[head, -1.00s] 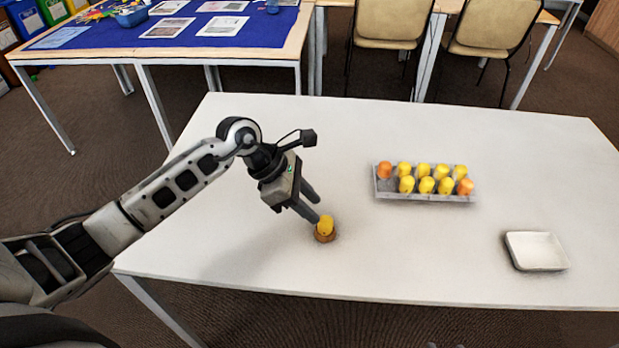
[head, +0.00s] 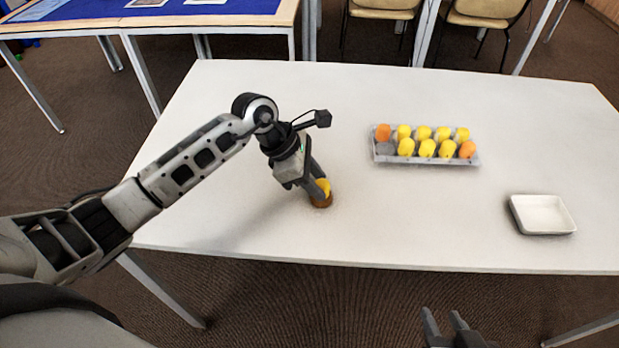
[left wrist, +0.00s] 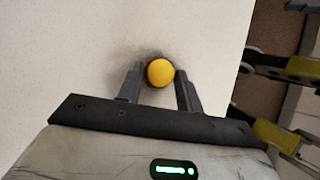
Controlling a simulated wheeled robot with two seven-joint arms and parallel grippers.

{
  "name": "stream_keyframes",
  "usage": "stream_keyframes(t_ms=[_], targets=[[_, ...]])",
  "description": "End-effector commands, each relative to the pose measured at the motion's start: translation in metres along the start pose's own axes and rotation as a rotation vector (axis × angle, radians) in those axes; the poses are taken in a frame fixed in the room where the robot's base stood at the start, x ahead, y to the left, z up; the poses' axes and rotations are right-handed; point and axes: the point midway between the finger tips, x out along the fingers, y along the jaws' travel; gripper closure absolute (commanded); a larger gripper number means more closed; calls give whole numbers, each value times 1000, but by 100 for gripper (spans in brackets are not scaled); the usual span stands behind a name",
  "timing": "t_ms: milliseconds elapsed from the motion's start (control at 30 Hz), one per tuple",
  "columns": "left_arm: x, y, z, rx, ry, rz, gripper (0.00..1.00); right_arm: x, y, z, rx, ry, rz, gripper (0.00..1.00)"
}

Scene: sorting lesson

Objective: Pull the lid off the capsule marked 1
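A capsule with a yellow rounded top (head: 323,187) and a brown-orange lower part (head: 321,203) stands on the white table (head: 240,225). No number can be read on it. My left gripper (head: 319,183) reaches down to it from the upper left. In the left wrist view its open fingers stand on either side of the yellow top (left wrist: 160,73), with a small gap on the left; contact on the right cannot be told. My right gripper (head: 445,325) is open and empty, low in the head view, in front of the table edge.
A grey carton (head: 425,161) with several yellow and orange capsules stands behind and to the right; its front-left pocket is empty. A white empty tray (head: 543,215) lies at the right. The table between is clear.

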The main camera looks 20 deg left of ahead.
Motion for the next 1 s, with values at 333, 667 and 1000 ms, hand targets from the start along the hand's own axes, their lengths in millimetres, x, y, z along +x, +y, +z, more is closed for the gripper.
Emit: stream_keyframes(t_ms=[333,667,1000], targets=[[0,0,1,0,-1,1,80,-1,0,-2,6,3,0,64],[-6,0,4,1,-1,2,82,-4,2,-2,-3,-6,2,64],[-30,0,19,1,-1,1,82,-14,-1,-19,-2,-3,1,64]])
